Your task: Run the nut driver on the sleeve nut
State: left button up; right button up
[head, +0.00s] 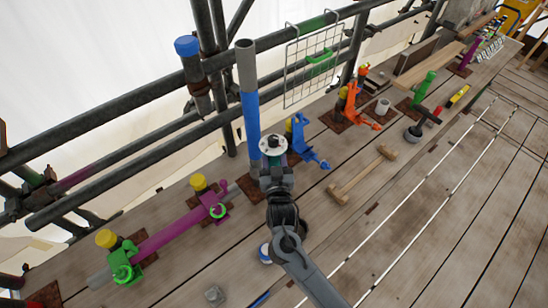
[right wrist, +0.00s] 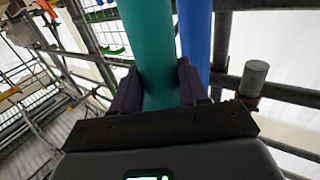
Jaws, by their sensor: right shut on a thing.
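My right gripper (head: 273,164) is shut on a teal cylinder, probably the nut driver, just right of an upright blue pole (head: 251,125) with a grey top. A round pale flange with a dark centre (head: 272,145) shows at the gripper. In the right wrist view the teal cylinder (right wrist: 153,45) stands between the two dark fingers (right wrist: 157,92), with the blue pole (right wrist: 195,40) close beside it. I cannot tell whether they touch. I cannot make out the sleeve nut; the gripper hides the area below. My left gripper is not in view.
Scaffold rails (head: 120,105) run behind.

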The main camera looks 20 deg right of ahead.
aim_at(275, 156)
jog(key=shift+r+p, duration=1.55)
jog(key=shift+r, duration=0.65)
